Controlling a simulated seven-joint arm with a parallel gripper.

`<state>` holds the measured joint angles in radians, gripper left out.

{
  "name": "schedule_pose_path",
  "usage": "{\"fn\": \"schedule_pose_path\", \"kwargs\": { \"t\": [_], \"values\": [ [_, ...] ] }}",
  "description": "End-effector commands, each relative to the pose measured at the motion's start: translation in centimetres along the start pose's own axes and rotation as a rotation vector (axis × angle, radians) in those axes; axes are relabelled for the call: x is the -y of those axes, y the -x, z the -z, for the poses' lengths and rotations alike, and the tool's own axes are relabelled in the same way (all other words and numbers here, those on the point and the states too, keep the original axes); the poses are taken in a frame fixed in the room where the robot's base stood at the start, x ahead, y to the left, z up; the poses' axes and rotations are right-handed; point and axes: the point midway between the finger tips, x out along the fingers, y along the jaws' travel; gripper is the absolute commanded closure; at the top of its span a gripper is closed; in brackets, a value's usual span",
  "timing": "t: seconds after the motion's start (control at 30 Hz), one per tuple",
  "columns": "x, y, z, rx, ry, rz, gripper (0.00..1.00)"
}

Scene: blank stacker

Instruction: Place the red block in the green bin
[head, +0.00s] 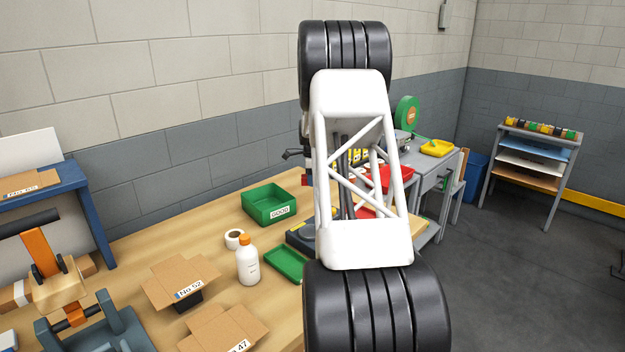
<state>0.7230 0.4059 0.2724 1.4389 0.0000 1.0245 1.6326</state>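The green bin (270,205) stands on the wooden workbench left of my arm, with a white label on its front. The inside that I can see looks empty. My arm crosses the middle of the head view and hides much of the bench behind it. A dark part that looks like my gripper (306,173) shows just past the arm's left edge, behind and to the right of the green bin. A small reddish patch shows at its lower end; I cannot tell whether this is the red block. The fingers are too small and covered to read.
A shallow green tray (285,264), a white bottle (247,262), a tape roll (234,239) and open cardboard boxes (180,281) lie in front of the bin. Red bins (398,178) and a yellow tray (437,148) are right of my arm. Bench left of the bin is clear.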

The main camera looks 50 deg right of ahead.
Motion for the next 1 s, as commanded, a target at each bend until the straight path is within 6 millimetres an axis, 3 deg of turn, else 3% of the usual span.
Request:
{"fn": "schedule_pose_path", "kwargs": {
  "t": [0.17,0.37,0.8,1.0],
  "values": [
    [0.0,0.0,-0.4,0.0,0.016,0.0,0.86],
    [-0.3,0.1,-2.6,0.0,0.116,0.001,0.86],
    [-2.1,0.6,-12.7,0.0,0.596,0.001,0.86],
    [-3.0,0.7,-15.7,0.0,0.744,0.0,0.86]
  ]
}}
